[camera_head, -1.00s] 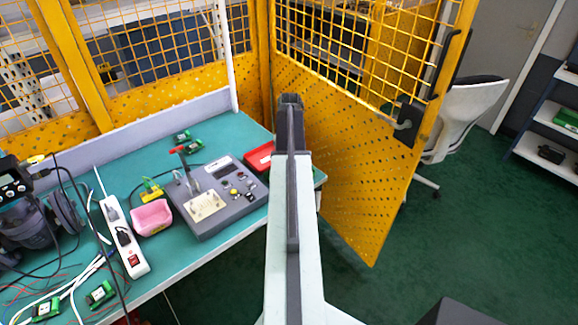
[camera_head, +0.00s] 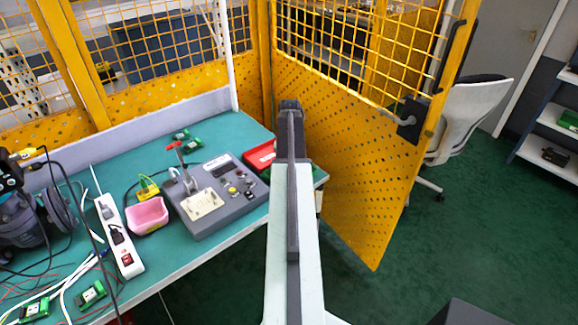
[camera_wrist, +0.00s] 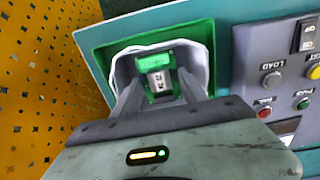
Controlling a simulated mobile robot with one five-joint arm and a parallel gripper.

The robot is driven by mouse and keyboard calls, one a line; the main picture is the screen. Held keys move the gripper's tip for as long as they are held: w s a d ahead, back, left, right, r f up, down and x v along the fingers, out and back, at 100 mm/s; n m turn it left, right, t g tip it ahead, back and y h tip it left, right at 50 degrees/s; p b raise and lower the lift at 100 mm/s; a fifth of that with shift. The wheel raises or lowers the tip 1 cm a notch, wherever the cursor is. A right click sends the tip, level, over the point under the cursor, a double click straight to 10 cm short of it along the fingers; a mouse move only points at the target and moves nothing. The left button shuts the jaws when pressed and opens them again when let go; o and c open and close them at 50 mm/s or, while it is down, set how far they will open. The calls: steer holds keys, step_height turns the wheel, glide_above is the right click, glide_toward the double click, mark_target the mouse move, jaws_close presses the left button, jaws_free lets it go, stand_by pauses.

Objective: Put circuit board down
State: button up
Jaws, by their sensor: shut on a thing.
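The circuit board (camera_wrist: 155,64) is a small green board with a white label, seen in the wrist view. My gripper (camera_wrist: 160,86) is shut on it, with one grey finger on each side. The board is over a pale, grey-lined opening inside a green-rimmed tray (camera_wrist: 98,54). I cannot tell whether the board touches the bottom. In the head view my own arm hides the gripper and the board.
The grey control box (camera_head: 215,205) with buttons stands beside the tray; its panel (camera_wrist: 285,62) shows right in the wrist view. A red tray (camera_head: 260,157), pink bowl (camera_head: 148,215) and white power strip (camera_head: 119,235) are on the teal table. A yellow mesh fence (camera_head: 345,170) is close by.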

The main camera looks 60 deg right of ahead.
steer(key=o, duration=1.4)
steer(key=shift+c, duration=0.2)
step_height(320, 180, up, 13)
steer(key=p, duration=1.3)
steer(key=shift+r, duration=0.2)
steer(key=shift+f, duration=0.1)
